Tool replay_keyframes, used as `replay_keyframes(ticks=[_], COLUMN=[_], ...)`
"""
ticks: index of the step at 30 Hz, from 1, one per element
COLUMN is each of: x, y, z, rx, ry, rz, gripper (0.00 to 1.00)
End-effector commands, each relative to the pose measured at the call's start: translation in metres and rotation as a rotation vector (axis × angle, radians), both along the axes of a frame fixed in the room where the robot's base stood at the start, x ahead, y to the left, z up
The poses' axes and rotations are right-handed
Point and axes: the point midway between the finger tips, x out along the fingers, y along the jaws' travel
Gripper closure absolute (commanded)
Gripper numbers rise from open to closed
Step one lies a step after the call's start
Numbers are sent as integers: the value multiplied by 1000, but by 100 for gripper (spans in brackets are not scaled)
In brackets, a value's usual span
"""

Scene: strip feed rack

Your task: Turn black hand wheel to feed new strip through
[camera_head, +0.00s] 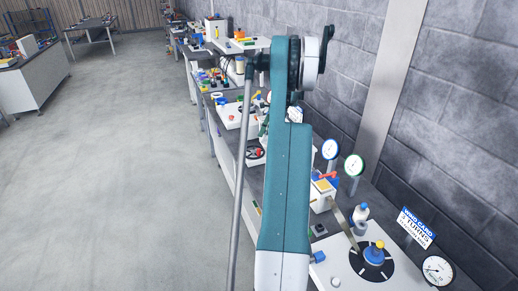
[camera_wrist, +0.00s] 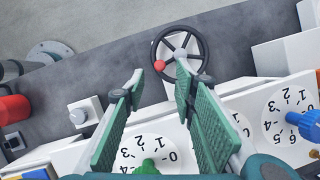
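The black hand wheel (camera_wrist: 181,51) is at the top middle of the wrist view, with spokes and a red knob (camera_wrist: 159,65) on the lower left of its rim. In the head view, a dark wheel with a red part (camera_head: 254,154) shows small beside my arm. My gripper (camera_wrist: 160,72) is open, its two green fingers well apart and nothing between them. In the picture its tips overlap the near side of the wheel, the red knob between them; I cannot tell whether they touch. My gripper is hidden behind the arm in the head view. I cannot identify the strip.
White panels with numbered dials (camera_wrist: 283,112) and a green knob (camera_wrist: 148,167) lie under the fingers. A white block with a grey knob (camera_wrist: 84,113) and a red cylinder (camera_wrist: 14,109) are at left. Gauges (camera_head: 354,165) stand along the bench by the wall. The floor (camera_head: 130,150) at left is clear.

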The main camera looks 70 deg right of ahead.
Motion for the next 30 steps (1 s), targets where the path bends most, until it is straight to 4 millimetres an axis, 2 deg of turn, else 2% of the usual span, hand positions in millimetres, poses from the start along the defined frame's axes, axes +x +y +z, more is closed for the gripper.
replay_keyframes(ticks=[4,9,23,30], x=[5,7,8,12], y=[-3,-4,-4,-1], z=[-7,-13,-15,-28], rx=[5,8,8,8], ry=[-5,-12,-13,-13], rz=[138,222,234,234], gripper=[72,72,72,72])
